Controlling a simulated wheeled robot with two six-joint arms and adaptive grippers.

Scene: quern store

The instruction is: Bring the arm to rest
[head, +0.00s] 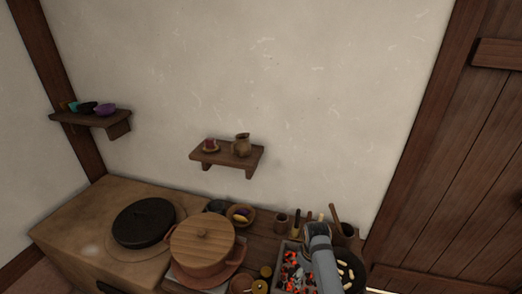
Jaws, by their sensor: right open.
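My right gripper (316,232) reaches in from the bottom, over the right part of the counter. Its grey arm link covers part of the tray of glowing coals (289,270). The fingers are small and mostly hidden behind the wrist, and I see nothing held in them. My left gripper is not in view.
A lidded clay pot (201,246) and a dark round lid (143,222) stand left of my arm. A dark pan (358,278) lies close on its right. Utensil pots (347,234) stand behind. Wall shelves (227,154) are above; a wooden door (470,190) is at right.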

